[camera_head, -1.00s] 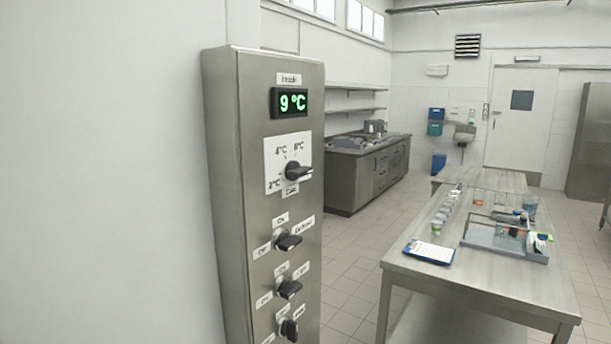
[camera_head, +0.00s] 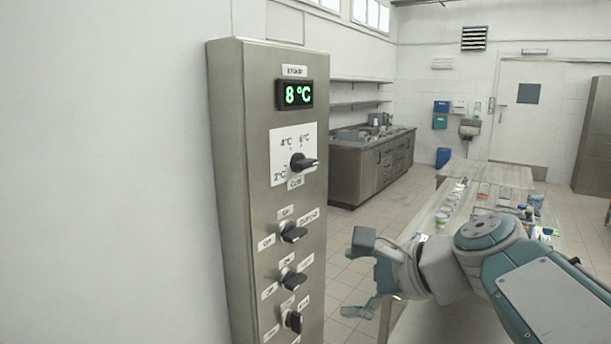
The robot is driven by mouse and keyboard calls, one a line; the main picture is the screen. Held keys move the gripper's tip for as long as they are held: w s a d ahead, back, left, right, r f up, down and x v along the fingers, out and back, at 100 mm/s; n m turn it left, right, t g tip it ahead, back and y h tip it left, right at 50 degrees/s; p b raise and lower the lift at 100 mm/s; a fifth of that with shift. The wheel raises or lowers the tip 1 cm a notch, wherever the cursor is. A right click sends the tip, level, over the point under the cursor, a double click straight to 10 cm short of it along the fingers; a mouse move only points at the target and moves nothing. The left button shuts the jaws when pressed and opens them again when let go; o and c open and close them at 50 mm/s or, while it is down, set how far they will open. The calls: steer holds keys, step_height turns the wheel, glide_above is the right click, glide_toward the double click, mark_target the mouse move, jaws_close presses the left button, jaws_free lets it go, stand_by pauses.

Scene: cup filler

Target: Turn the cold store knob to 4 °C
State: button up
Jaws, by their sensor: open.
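The cold store knob (camera_head: 303,162) is a black rotary knob on a white dial plate (camera_head: 281,165) marked 2 °C, 4 °C and 6 °C. It sits near the top of a tall steel control cabinet (camera_head: 226,190). Its handle points to the right, away from the 4 °C mark at the upper left. A green display (camera_head: 296,95) above it reads 8 °C. My gripper (camera_head: 354,276) is open and empty, to the right of the cabinet and lower than the knob. It is apart from the cabinet in the picture.
Several other black knobs, the upper one (camera_head: 293,232) among them, sit below on the same cabinet. A steel table (camera_head: 447,208) with cups and trays stands at the right, partly hidden by my arm. A white wall (camera_head: 100,170) fills the left. Tiled floor (camera_head: 345,225) lies between cabinet and table.

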mark_target(311, 165)
steer(key=w+d+r+m+t+y, duration=0.1)
steer(key=w+r+m+t+y, duration=0.2)
steer(key=r, duration=0.4)
steer(key=w+d+r+m+y, duration=0.2)
steer(key=w+r+m, duration=0.3)
steer(key=r+m, duration=0.1)
steer(key=x, duration=1)
steer(key=shift+w+a+r, duration=0.2)
steer(key=shift+a, duration=0.15)
steer(key=c, duration=1.1)
